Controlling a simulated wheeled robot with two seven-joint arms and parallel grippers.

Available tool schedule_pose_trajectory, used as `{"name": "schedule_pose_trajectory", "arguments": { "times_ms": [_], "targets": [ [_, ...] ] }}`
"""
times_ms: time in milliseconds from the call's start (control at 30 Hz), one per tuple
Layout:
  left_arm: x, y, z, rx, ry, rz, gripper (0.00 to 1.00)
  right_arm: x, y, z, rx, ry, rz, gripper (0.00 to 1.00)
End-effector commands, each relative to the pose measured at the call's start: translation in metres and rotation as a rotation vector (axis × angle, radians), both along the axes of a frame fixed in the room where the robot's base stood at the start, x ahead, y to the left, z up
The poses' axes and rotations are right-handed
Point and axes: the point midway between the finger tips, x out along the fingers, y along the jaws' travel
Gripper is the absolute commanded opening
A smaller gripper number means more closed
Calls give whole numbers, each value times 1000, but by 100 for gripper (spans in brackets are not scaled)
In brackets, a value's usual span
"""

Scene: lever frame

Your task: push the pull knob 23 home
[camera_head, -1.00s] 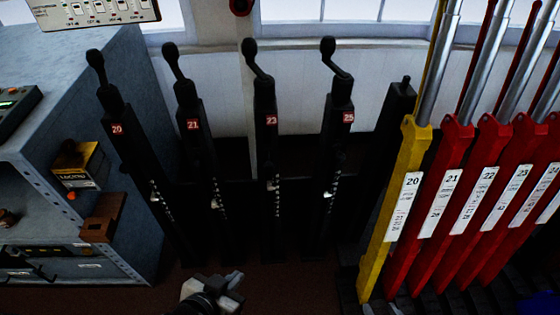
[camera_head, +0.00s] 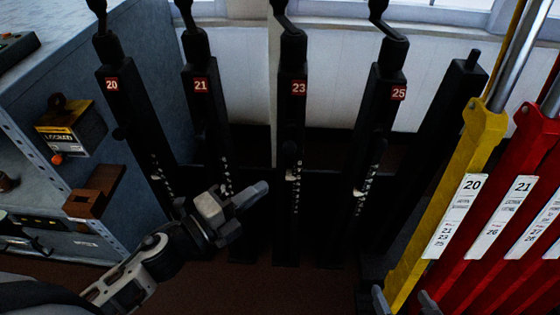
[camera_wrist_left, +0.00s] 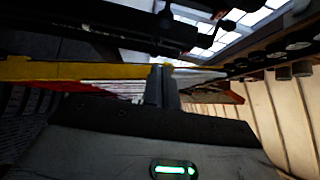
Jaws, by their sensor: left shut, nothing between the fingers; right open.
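The black post with red plate 23 (camera_head: 299,88) stands upright in the middle of the head view. A dark rounded knob (camera_head: 289,148) shows on its front below the plate, above a small chain; how far it sticks out I cannot tell. My left gripper (camera_head: 258,190) is shut and empty, its tips lower and left of that knob and apart from it in the picture. In the left wrist view its shut fingers (camera_wrist_left: 162,86) show before a yellow lever. My right gripper (camera_head: 405,301) is open at the bottom edge, near the foot of the yellow lever.
Similar black posts 20 (camera_head: 112,86), 21 (camera_head: 200,86) and 25 (camera_head: 398,93) flank post 23. The yellow lever 20 (camera_head: 436,210) and red levers (camera_head: 500,215) stand at right. A grey cabinet (camera_head: 150,60) with a small yellow-black box (camera_head: 70,132) stands at left.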

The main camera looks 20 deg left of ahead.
Motion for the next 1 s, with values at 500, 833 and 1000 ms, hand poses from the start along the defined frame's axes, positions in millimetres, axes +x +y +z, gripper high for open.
{"name": "schedule_pose_trajectory", "arguments": {
  "times_ms": [500,833,1000],
  "targets": [
    [84,-20,0,-1,2,3,0,-1,-1,5,-8,10,-2,73],
    [91,-18,0,-3,3,2,0,1,-2,3,-12,11,-2,73],
    [91,-17,0,-3,3,4,0,2,-2,4,-13,9,-1,73]
  ]
}}
